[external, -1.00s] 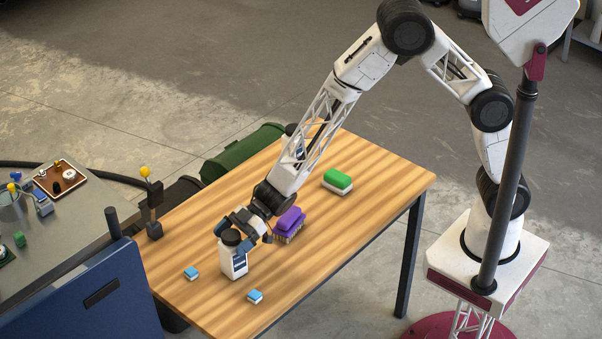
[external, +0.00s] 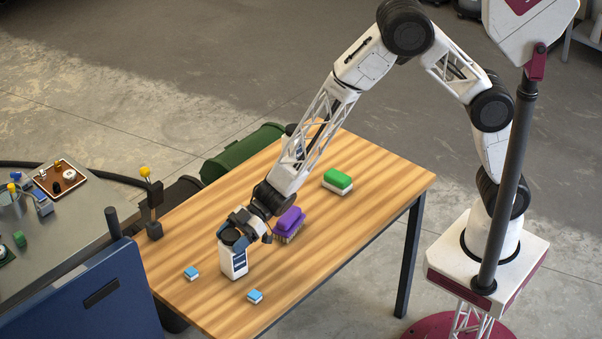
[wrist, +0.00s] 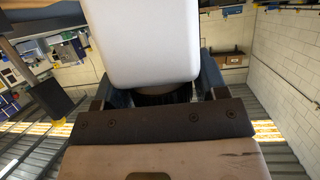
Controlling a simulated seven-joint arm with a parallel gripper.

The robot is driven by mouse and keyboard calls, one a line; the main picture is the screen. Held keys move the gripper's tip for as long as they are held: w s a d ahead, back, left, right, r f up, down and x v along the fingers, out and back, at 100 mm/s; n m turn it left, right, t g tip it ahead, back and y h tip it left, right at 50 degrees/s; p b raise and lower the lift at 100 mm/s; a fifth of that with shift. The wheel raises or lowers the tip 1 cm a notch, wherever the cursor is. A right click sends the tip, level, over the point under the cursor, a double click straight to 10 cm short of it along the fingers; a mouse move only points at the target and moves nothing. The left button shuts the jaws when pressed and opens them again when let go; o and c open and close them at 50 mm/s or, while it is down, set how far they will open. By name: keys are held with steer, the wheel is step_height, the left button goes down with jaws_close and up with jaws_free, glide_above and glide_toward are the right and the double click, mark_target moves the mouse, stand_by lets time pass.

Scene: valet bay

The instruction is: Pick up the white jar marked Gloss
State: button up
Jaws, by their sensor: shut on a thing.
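A white jar with a dark lid and a dark label patch (external: 233,262) stands upright at the left part of the wooden table. Its writing is too small to read. My gripper (external: 236,238) is shut on this jar near its top, its fingers around the lid area. In the wrist view the jar's plain white side (wrist: 145,45) fills the space between the blue-grey fingers. A second white, dark-topped container (external: 291,146) is mostly hidden behind my arm, so its marking cannot be told.
A purple brush (external: 289,224) lies close right of my gripper. A green-and-white sponge (external: 337,181) is farther back.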

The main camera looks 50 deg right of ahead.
steer(key=c, duration=0.5)
steer(key=shift+r, duration=0.2)
steer(key=shift+r, duration=0.75)
step_height(320, 180, up, 2)
steer(key=s+d+r, duration=0.1)
steer(key=s+d, duration=0.9)
steer(key=d, duration=0.2)
steer(key=shift+d, duration=0.2)
steer(key=shift+r, duration=0.1)
